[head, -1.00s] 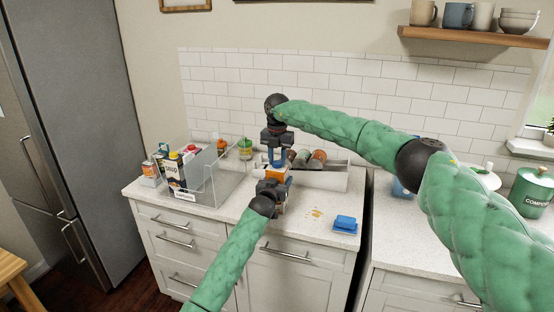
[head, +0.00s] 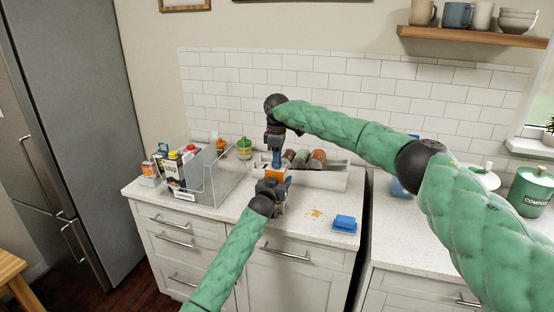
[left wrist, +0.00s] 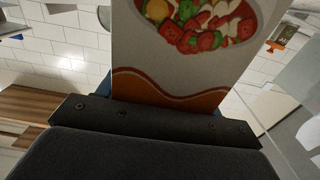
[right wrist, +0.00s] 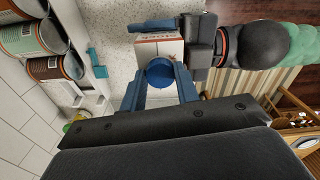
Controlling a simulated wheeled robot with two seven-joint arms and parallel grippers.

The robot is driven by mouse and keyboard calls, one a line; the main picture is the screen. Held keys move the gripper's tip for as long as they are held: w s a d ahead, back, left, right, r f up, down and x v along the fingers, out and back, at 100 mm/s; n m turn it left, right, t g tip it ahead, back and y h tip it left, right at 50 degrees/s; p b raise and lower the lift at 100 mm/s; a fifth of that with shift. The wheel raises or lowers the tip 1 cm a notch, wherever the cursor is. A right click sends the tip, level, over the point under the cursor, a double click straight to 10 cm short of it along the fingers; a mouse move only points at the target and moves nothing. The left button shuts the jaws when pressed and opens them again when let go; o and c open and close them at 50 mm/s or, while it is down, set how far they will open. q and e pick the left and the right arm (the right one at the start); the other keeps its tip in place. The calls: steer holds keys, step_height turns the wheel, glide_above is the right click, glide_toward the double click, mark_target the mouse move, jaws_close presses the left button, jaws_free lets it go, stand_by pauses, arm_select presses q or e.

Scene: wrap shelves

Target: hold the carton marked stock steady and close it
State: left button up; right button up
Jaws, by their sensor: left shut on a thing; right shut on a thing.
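The carton (head: 277,176) stands upright at the counter's front, with an orange top in the head view. A bowl of red and green food over an orange wave shows on its side in the left wrist view (left wrist: 185,60). My left gripper (head: 271,188) is shut on the carton's body. A round blue cap (right wrist: 160,72) is on top of the carton. My right gripper (head: 276,152) points down from above and is shut on the cap, one finger on each side.
A clear bin (head: 210,185) with cartons stands left on the counter. A white rack (head: 325,178) with several cans lies behind. A blue sponge (head: 344,223) and orange crumbs (head: 315,213) lie to the right. Jars (head: 244,148) stand by the wall.

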steer(key=shift+m, duration=0.3)
arm_select(q)
steer(key=shift+s+d, duration=0.1)
arm_select(e)
steer(key=o, duration=1)
steer(key=shift+r, duration=0.1)
step_height(320, 180, up, 12)
steer(key=shift+f, duration=0.1)
arm_select(q)
steer(key=o, duration=2)
steer(key=shift+c, duration=0.2)
